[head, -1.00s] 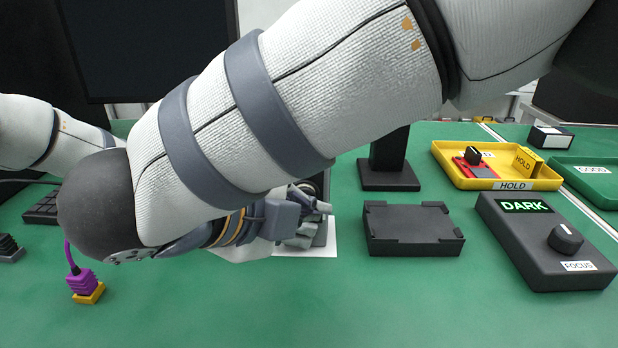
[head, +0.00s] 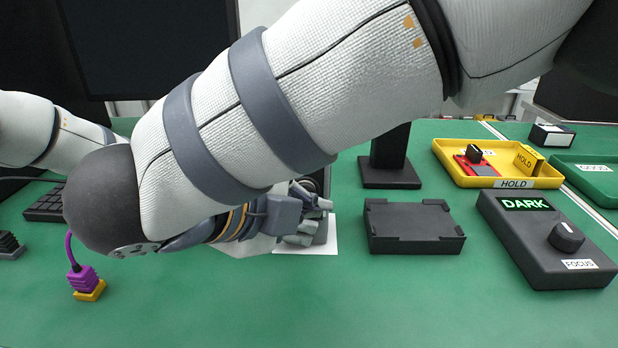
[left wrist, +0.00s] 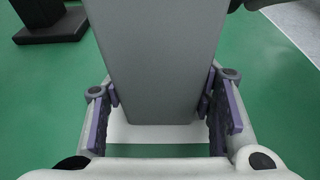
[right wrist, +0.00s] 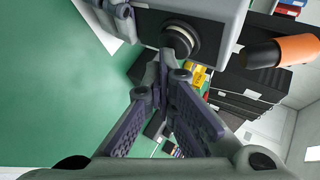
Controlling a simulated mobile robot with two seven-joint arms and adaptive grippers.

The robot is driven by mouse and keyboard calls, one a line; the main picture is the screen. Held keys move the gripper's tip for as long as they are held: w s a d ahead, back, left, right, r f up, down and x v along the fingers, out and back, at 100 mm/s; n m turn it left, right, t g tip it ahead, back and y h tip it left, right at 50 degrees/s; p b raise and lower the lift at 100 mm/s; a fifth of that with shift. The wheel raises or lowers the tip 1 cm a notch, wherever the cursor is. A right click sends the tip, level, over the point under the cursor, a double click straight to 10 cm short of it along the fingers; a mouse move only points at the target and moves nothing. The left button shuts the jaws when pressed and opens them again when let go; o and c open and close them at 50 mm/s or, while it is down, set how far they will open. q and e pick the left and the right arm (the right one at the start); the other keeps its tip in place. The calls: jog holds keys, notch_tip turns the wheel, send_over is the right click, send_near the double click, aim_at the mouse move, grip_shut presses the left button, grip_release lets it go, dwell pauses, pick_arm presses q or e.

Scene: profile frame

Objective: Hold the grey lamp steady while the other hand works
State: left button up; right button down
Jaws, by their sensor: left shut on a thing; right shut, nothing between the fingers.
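The grey lamp (left wrist: 155,60) is a grey box standing over white paper in the left wrist view. My left gripper (left wrist: 163,108) is shut on it, one finger against each side. In the head view the lamp (head: 320,232) is mostly hidden behind the grippers; my left gripper (head: 300,234) is the lower one. My right gripper (head: 314,200) is just above it, shut and empty. In the right wrist view, my right gripper's fingertips (right wrist: 165,72) are together just below a round dark knob or lens (right wrist: 180,40) on a grey box, apparently the lamp. Contact is unclear.
My right arm crosses the head view and hides much of the table. A black tray (head: 414,245), a control box reading DARK (head: 545,245) and a yellow HOLD tray (head: 450,176) are right. A purple plug (head: 84,279) is lower left. The front table is clear.

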pick_arm(q)
jog(key=shift+s+f, duration=0.1)
pick_arm(e)
jog(key=shift+s, duration=0.15)
jog(key=s, duration=0.6)
pick_arm(q)
jog(key=o, duration=0.9)
jog(key=shift+o, duration=0.2)
